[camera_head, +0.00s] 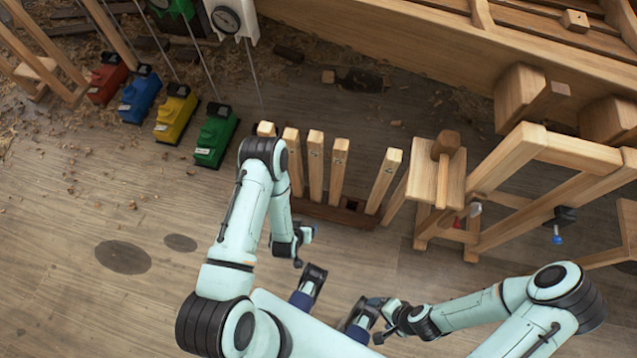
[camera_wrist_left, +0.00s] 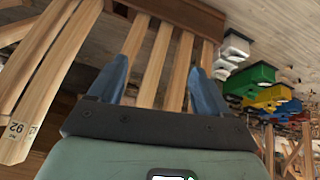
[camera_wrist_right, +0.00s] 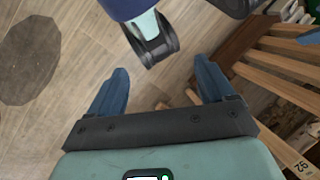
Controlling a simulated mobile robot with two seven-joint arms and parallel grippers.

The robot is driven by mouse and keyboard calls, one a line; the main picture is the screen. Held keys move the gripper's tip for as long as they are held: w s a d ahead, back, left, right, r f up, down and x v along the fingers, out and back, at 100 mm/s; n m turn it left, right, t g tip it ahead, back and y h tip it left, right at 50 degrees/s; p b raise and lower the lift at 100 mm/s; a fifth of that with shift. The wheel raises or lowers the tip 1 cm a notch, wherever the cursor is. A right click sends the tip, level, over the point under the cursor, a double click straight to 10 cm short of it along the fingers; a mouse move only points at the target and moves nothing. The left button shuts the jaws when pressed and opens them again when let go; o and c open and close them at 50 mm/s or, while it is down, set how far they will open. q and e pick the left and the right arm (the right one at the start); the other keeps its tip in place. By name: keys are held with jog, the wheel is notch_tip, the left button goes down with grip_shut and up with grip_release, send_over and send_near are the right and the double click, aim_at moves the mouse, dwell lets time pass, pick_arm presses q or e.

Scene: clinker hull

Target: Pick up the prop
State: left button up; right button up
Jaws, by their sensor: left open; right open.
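Several wooden props (camera_head: 316,165) lean side by side in a dark wooden rack (camera_head: 325,211) at the middle of the head view. I cannot tell which one the task means. My left gripper (camera_head: 306,246) is by the left end of the rack, partly hidden behind its own arm. In the left wrist view it is open (camera_wrist_left: 158,85), with long wooden props (camera_wrist_left: 153,62) showing beyond and between its fingers. My right gripper (camera_head: 376,320) is low in front of the rack. In the right wrist view it is open and empty (camera_wrist_right: 160,75), with props (camera_wrist_right: 275,85) to its right.
Red, blue, yellow and green (camera_head: 215,135) blocks line the floor at left. A wooden stand with a mallet-like piece (camera_head: 440,170) stands right of the rack. The hull (camera_head: 420,45) fills the back right. The floor at front left (camera_head: 60,280) is clear.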

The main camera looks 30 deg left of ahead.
aim_at(314, 172)
pick_arm(q)
jog(key=w+a+t+y+b, duration=0.1)
jog(key=w+a+t+b, duration=0.1)
jog(key=w, duration=0.4)
jog(key=w+a+f+m+t+y+b, duration=0.1)
jog(key=w+a+t+b, duration=0.1)
jog(key=w+t, duration=0.3)
jog(key=w+a+m+t+y+b, duration=0.1)
jog(key=w+a+t+b, duration=0.1)
jog(key=w+t+b, duration=0.2)
jog(key=shift+w+f, duration=0.2)
jog(key=shift+w, duration=1.55)
jog(key=b+x, duration=0.2)
jog(key=x, duration=0.3)
jog(key=shift+a, duration=0.15)
pick_arm(e)
jog(key=w+d+f+t, duration=0.1)
jog(key=w+f, duration=0.2)
jog(key=f, duration=0.2)
jog(key=w+d+f+t+h, duration=0.1)
jog(key=w+d+f, duration=0.1)
jog(key=w+f, duration=0.2)
notch_tip(314, 172, down, 2)
jog(key=shift+w+d+f, duration=0.15)
jog(key=shift+f, duration=0.1)
pick_arm(q)
grip_shut()
jog(key=shift+r, duration=0.1)
